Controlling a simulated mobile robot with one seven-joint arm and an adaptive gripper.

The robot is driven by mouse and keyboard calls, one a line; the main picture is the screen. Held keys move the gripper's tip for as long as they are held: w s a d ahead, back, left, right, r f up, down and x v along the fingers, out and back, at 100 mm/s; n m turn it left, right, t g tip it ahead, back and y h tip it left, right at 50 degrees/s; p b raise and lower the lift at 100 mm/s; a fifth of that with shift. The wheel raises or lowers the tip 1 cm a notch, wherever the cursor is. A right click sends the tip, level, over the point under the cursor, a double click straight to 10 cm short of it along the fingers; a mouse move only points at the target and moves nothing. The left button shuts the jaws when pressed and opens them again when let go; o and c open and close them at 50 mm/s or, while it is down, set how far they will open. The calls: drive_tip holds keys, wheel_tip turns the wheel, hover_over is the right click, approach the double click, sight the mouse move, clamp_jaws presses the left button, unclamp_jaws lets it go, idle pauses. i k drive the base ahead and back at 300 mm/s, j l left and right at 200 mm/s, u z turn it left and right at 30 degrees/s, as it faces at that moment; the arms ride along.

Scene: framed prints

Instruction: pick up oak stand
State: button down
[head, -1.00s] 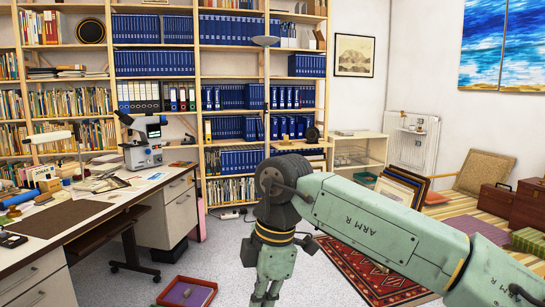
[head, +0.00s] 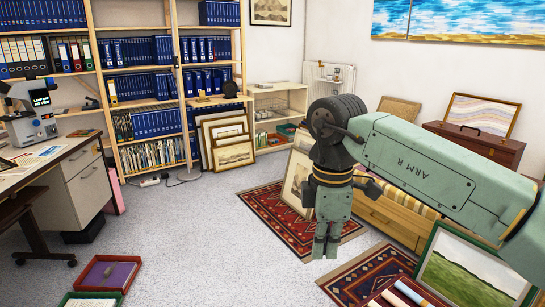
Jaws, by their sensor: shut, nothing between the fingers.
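I cannot pick out an oak stand for certain in the head view. My gripper (head: 325,248) hangs pointing down at the centre right, shut and empty, above the floor in front of the wooden bench (head: 395,218). My arm hides part of the bench and the things behind it.
Framed prints (head: 228,142) lean by the bookcase (head: 178,75). Patterned rugs (head: 270,222) lie on the floor. A green-framed landscape (head: 465,270) leans at the lower right. A red tray (head: 123,285) is at the lower left beside the desk (head: 50,165). The grey floor (head: 190,235) between is clear.

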sight(202, 93)
drive_tip(key=i+u, duration=0.25)
drive_tip(key=i, duration=0.45)
drive_tip(key=i+l+u, duration=0.25)
drive_tip(key=i, duration=0.4)
drive_tip(key=i+j, duration=0.1)
drive_tip(key=i, duration=0.65)
drive_tip(key=i+j, duration=0.15)
drive_tip(key=i, duration=0.55)
drive_tip(key=i+z, duration=0.4)
drive_tip(key=i, duration=1.05)
drive_tip(key=i+u, duration=0.2)
drive_tip(key=i, duration=0.5)
drive_tip(key=i+l+u, duration=0.2)
drive_tip(key=i, duration=0.5)
drive_tip(key=i+j, duration=0.1)
drive_tip(key=i, duration=0.35)
drive_tip(key=i+z, duration=0.1)
drive_tip(key=i, duration=0.35)
drive_tip(key=i+j, duration=0.15)
drive_tip(key=i, duration=0.35)
drive_tip(key=i+l+z, duration=0.15)
drive_tip(key=i+z, duration=1.35)
drive_tip(key=i, duration=0.25)
drive_tip(key=i+z, duration=0.35)
drive_tip(key=i, duration=0.25)
drive_tip(key=i+u, duration=0.4)
drive_tip(key=i+l+u, duration=0.15)
drive_tip(key=u, duration=0.25)
drive_tip(key=i+l, duration=0.05)
drive_tip(key=i, duration=0.05)
